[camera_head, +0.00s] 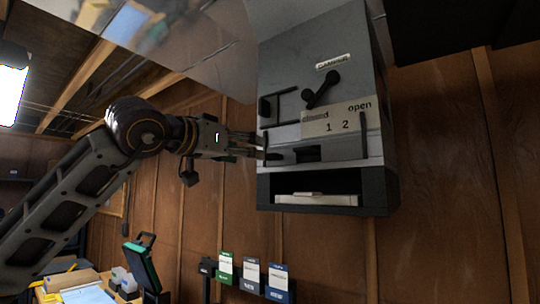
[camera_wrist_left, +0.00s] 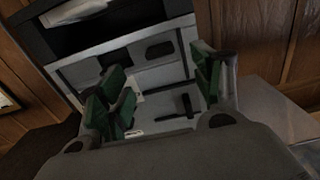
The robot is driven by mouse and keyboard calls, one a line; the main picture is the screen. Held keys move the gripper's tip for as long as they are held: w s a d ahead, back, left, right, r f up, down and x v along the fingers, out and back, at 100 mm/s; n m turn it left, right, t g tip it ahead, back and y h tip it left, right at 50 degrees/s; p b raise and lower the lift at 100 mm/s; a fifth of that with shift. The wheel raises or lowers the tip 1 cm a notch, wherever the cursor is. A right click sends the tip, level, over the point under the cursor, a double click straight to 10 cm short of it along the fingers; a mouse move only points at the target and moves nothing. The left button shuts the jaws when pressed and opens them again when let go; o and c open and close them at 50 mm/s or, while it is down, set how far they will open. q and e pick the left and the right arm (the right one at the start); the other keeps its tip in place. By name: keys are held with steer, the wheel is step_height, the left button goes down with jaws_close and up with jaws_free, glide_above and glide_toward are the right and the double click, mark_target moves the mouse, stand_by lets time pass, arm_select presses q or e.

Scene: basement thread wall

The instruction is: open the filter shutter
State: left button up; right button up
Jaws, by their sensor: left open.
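A grey wall cabinet (camera_head: 310,75) hangs at the upper middle of the head view, and its front fills the middle of the left wrist view (camera_wrist_left: 85,72). A pale plate (camera_head: 334,122) on it reads "closed", "open", "1" and "2". Below the plate is a grey strip with a dark slot (camera_head: 308,154). I cannot tell for sure which part is the filter shutter. My left gripper (camera_head: 268,147) is at the cabinet's left front edge, near the strip. In the left wrist view its green-padded fingers (camera_wrist_left: 162,86) are apart, with nothing clearly held; contact cannot be told.
A black lever (camera_head: 322,90) sits under a label on the cabinet, with a dark bracket (camera_head: 278,106) to its left. An open bay (camera_head: 318,187) below holds a pale item. Several cards (camera_head: 250,272) hang lower on the wooden wall. A cluttered table (camera_head: 85,290) stands lower left.

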mark_target(267, 155)
arm_select(q)
steer(key=shift+p+x, duration=1.5)
steer(key=shift+x, duration=3.9)
